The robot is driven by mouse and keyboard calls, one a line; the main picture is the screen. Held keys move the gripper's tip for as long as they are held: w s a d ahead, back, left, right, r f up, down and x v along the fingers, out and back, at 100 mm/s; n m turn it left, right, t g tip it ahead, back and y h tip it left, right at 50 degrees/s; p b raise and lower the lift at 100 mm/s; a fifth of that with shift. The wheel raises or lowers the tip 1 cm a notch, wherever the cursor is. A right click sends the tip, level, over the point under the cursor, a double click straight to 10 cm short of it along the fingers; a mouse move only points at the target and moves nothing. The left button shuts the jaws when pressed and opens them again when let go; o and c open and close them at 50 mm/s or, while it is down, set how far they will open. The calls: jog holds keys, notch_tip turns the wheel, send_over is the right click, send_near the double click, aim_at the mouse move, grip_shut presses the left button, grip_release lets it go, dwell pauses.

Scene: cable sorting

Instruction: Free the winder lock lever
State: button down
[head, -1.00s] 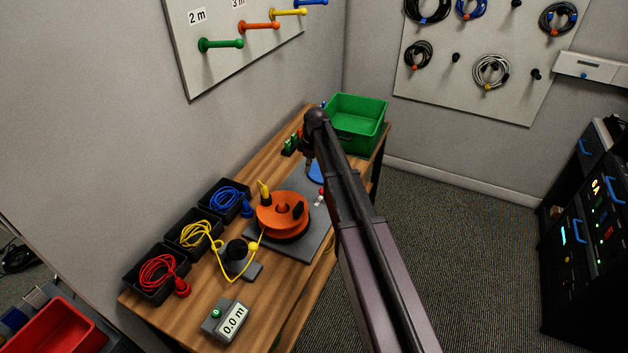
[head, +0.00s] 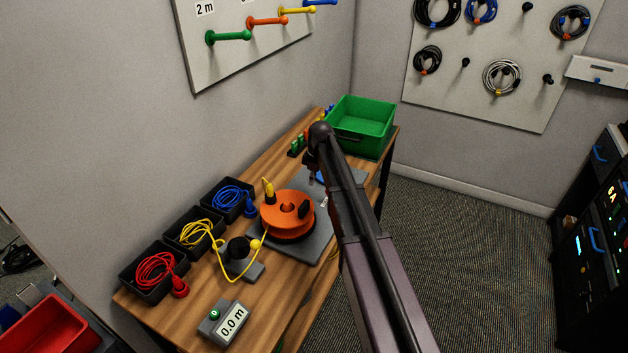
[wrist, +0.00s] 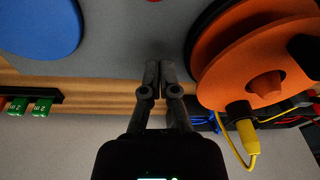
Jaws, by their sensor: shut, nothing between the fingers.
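The winder's orange reel (head: 287,213) sits on a grey base plate (head: 312,249), with a yellow plug (head: 268,189) standing at its rim. In the wrist view the reel (wrist: 240,50) is at the right, with the yellow plug (wrist: 247,140) below it. My gripper (wrist: 159,72) is shut and empty, left of the reel and over the plate's edge. A blue disc (wrist: 38,28) lies on the plate at the upper left. A small red part (wrist: 181,1) is cut off at the top edge; I cannot tell whether it is the lock lever. My arm hides part of the plate in the head view.
Black trays with red (head: 155,270), yellow (head: 194,233) and blue cable (head: 231,194) line the table's left side. A green bin (head: 362,118) stands at the far end. A length display (head: 226,322) is at the near end. Green tags (wrist: 42,106) stand near the gripper.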

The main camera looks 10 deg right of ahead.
jog(key=shift+a+f+b, duration=0.15)
jog(key=shift+f+b, duration=0.65)
jog(key=shift+f, duration=0.15)
jog(key=shift+a+f+b, duration=0.1)
jog(key=shift+f+b, duration=0.65)
jog(key=shift+f, duration=0.15)
jog(key=shift+s+d+r+p, duration=0.15)
jog(key=shift+s+d, duration=0.1)
jog(key=shift+d, duration=0.35)
jog(key=shift+s+d+r+p, duration=0.15)
jog(key=shift+s+d, duration=0.15)
jog(key=shift+d, duration=0.3)
jog(key=shift+s+d+r+p, duration=0.15)
jog(key=shift+s+d, duration=0.1)
jog(key=shift+d, duration=0.35)
